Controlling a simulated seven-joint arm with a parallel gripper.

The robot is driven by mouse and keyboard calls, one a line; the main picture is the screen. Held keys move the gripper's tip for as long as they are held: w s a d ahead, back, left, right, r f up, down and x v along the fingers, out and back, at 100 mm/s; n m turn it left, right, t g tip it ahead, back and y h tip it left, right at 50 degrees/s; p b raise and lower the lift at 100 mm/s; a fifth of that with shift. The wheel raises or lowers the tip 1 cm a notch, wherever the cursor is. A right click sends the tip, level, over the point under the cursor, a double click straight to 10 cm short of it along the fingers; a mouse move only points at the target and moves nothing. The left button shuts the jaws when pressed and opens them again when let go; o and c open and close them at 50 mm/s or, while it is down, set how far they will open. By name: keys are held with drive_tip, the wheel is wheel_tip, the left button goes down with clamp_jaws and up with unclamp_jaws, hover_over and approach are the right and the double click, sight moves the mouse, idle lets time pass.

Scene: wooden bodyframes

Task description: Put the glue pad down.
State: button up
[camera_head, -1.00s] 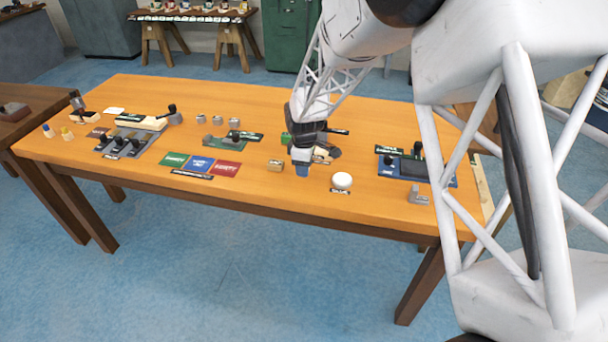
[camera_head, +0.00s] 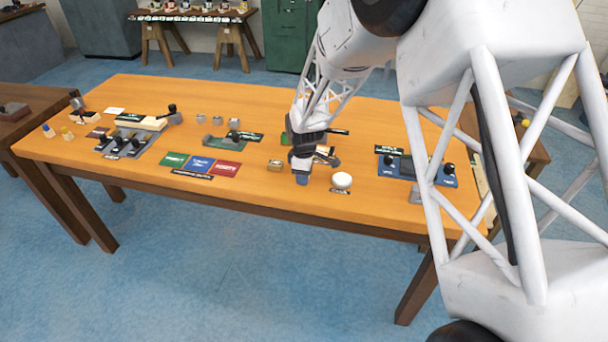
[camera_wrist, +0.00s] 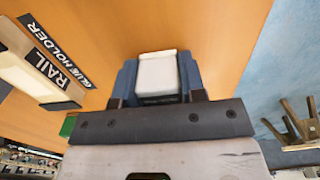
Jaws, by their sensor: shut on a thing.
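My gripper (camera_head: 301,180) is over the front middle of the table, low near its surface. In the wrist view, my gripper (camera_wrist: 158,82) has its blue fingers shut on a small white block, the glue pad (camera_wrist: 157,73). The pad fills the space between the fingers, and its lower part is hidden. In the head view the fingers hide the pad, and I cannot tell whether it touches the table. A cream block marked RAIL (camera_wrist: 35,70) and a dark GLUE HOLDER label (camera_wrist: 58,50) lie left of my gripper in the wrist view.
A white round object (camera_head: 341,180) stands just right of my gripper, and a small tan block (camera_head: 275,165) is to its left. Green, blue and red mats (camera_head: 201,164) lie further left. A blue board (camera_head: 420,170) is at the right. The wooden table (camera_head: 250,205) is bare in front.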

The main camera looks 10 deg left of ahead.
drive_tip(key=shift+f, duration=0.1)
drive_tip(key=o, duration=1)
drive_tip(key=shift+c, duration=0.2)
wheel_tip(320, 180, up, 12)
drive_tip(key=shift+r, duration=0.1)
idle(0.8)
